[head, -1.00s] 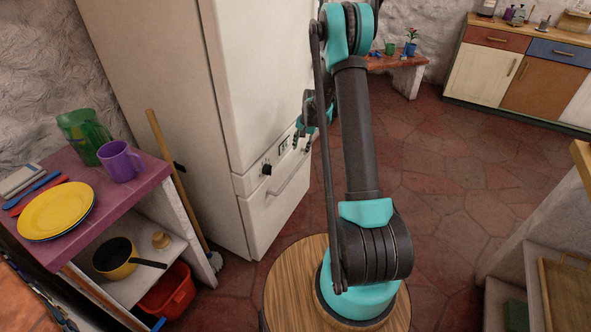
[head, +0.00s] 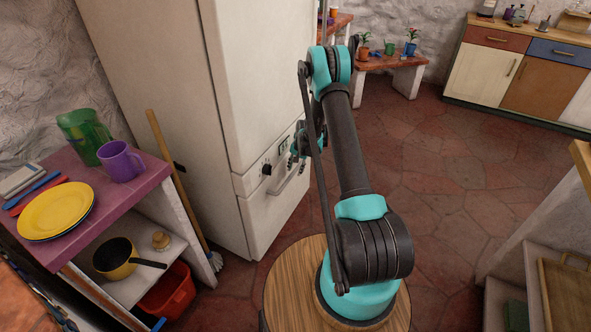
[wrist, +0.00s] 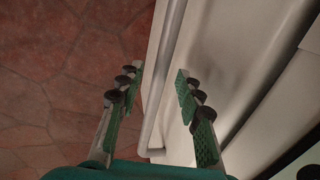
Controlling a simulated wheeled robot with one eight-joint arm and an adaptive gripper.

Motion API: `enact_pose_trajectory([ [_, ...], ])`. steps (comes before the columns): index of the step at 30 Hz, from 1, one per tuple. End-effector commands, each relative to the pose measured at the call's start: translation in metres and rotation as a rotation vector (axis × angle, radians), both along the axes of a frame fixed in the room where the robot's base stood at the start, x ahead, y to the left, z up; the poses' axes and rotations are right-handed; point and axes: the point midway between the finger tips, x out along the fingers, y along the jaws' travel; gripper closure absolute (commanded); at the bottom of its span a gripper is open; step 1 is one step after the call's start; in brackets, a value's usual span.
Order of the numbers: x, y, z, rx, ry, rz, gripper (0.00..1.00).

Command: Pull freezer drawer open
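The white freezer drawer (head: 268,212) is at the bottom of the tall fridge and looks shut. Its long bar handle (head: 289,184) runs along the upper part of the front. My gripper (head: 297,163) is close to the handle in the head view, small and partly hidden by my arm. In the wrist view my gripper (wrist: 159,76) is open, with green padded fingers apart. The pale handle bar (wrist: 166,62) shows between the two fingers, and nothing is gripped. I cannot tell how deep the bar sits between the fingers.
The fridge body (head: 165,75) rises above the drawer. A broom (head: 178,180) leans beside it. A purple-topped shelf (head: 150,188) with dishes stands at the left. Red floor tiles (head: 440,170) are clear to the right.

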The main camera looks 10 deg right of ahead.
Motion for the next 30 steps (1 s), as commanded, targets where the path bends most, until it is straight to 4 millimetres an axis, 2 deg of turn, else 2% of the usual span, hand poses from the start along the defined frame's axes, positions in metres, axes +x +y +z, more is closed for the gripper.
enact_pose_trajectory([
  [7,0.0,0.0002,-0.0006,0.0,0.0,0.0,0.64],
  [16,0.0,0.0001,-0.0004,0.0,0.0,0.0,1.0],
  [30,0.0003,-0.0021,-0.0003,0.0,0.0,-0.001,1.0],
])
